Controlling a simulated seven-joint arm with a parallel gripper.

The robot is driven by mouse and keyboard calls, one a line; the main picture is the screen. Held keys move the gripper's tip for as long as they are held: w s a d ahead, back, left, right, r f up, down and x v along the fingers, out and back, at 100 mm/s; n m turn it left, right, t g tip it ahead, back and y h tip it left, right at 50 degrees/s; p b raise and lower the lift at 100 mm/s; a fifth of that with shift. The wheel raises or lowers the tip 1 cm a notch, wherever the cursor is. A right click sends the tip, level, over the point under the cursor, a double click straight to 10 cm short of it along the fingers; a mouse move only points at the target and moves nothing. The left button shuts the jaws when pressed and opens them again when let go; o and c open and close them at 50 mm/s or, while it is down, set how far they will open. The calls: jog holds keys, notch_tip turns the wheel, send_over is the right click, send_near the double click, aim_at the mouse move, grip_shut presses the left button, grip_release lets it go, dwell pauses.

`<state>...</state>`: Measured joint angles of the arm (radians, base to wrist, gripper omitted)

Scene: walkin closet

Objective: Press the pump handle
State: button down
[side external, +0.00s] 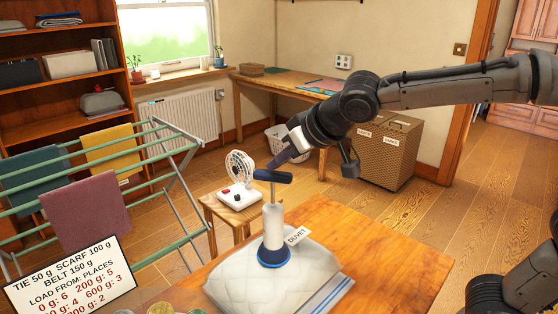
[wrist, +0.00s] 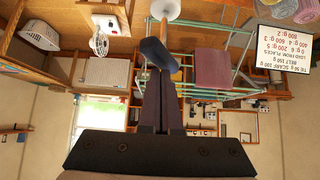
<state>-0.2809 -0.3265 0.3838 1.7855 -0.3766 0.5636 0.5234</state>
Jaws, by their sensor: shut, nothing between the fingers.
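The pump stands upright on a white quilted duvet bag (side external: 228,285) on the wooden table, with a white barrel (side external: 273,222) and a blue base (side external: 272,257). Its dark blue crossbar handle (side external: 281,177) sits at the top, raised clear of the barrel on a rod. My gripper (side external: 276,163) is shut and empty, its fingertips right at the handle, tilted down from the right. In the wrist view the shut fingers (wrist: 161,84) point at the handle (wrist: 157,53) and overlap its near edge. I cannot tell whether they touch it.
A green drying rack (side external: 150,165) with cloths stands at the left. A white fan (side external: 240,170) sits on a small stool behind the pump. A sign board (side external: 65,279) stands front left. The table's right part (side external: 385,260) is clear.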

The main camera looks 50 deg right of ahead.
notch_tip(320, 180, down, 7)
jog(key=shift+r, duration=0.1)
dwell(0.5)
notch_tip(320, 180, up, 4)
jog(key=shift+r, duration=0.1)
jog(key=v, duration=1)
dwell(1.3)
notch_tip(320, 180, up, 5)
jog(key=shift+a+f, duration=0.1)
jog(key=shift+f, duration=0.05)
